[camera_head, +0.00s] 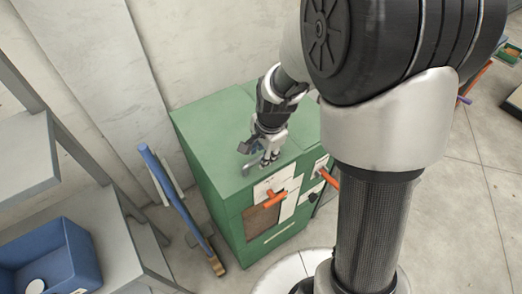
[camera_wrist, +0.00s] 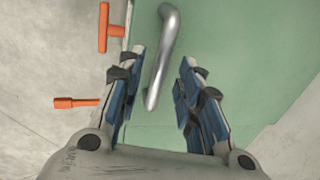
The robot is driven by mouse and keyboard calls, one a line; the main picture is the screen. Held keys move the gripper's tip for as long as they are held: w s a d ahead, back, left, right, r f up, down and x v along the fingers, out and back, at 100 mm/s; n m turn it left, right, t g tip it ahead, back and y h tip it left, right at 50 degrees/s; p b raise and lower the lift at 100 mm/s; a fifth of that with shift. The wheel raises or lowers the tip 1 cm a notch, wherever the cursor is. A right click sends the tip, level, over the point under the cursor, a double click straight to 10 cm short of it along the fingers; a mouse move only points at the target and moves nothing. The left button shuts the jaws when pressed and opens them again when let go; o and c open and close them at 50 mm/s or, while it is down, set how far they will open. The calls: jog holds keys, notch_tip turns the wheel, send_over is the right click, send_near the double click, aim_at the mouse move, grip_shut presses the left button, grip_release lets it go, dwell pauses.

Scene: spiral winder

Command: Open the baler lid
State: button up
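The green baler (camera_head: 205,135) stands against the wall in the head view, its flat green lid on top. A grey metal bar handle (camera_wrist: 162,55) rises from the green surface in the wrist view. My gripper (camera_head: 268,160) is over the lid near its front edge. In the wrist view my gripper (camera_wrist: 158,85) is open, with the handle between its two blue-padded fingers and visible gaps on both sides. The lid (camera_wrist: 235,50) looks flat and closed. In the head view my arm hides part of the baler's right side.
Orange handles (camera_head: 277,198) stick out from the baler's front. A blue-handled broom (camera_head: 175,195) leans left of the baler. A grey shelf (camera_head: 110,240) with a blue bin (camera_head: 75,250) stands at the left. The floor at the right (camera_head: 470,200) is mostly clear.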

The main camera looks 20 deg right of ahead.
jog(key=shift+f, duration=0.25)
jog(key=shift+c, duration=0.6)
grip_shut()
